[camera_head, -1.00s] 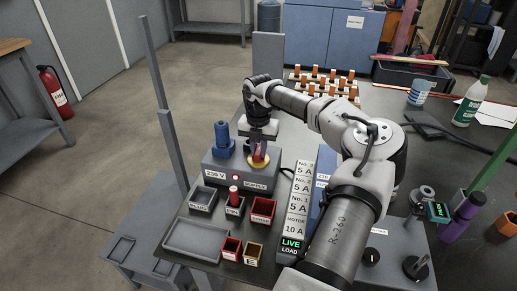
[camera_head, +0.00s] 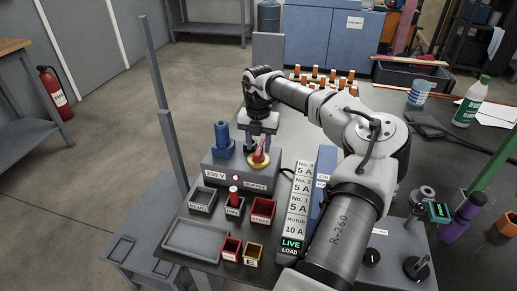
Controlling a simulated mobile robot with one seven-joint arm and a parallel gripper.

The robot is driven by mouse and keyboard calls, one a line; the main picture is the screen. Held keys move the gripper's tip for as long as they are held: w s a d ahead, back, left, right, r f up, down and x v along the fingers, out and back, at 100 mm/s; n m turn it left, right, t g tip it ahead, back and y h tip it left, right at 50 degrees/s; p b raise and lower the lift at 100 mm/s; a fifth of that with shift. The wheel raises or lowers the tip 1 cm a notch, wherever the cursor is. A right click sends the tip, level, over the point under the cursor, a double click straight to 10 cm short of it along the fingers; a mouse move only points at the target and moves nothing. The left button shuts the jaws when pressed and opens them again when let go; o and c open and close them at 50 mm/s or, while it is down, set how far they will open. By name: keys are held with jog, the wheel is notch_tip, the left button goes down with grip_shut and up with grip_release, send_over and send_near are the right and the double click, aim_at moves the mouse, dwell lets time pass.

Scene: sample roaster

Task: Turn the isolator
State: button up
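The isolator (camera_head: 259,157) is a red handle on a yellow disc, on top of the grey supply box (camera_head: 225,172) marked 230 V and SUPPLY. The handle stands at a slant, nearly in line with the depth of the picture. My gripper (camera_head: 261,142) points down right over the isolator, its fingertips at or just above the handle. I cannot tell whether they touch it, or how far apart they are. A small red lamp (camera_head: 236,178) shows on the box front. The display (camera_head: 291,244) reads LIVE in green, above the word LOAD.
A blue plug-like part (camera_head: 222,138) stands on the box left of the isolator. Small bins, including a red one (camera_head: 263,211), and a grey tray (camera_head: 195,240) lie in front. The labelled strip (camera_head: 297,200) stands to the right, under my arm. A grey post (camera_head: 165,100) rises at the left.

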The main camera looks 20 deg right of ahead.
aim_at(259, 150)
notch_tip(259, 150, up, 12)
jog(key=shift+f+b, duration=0.25)
jog(key=shift+b, duration=0.15)
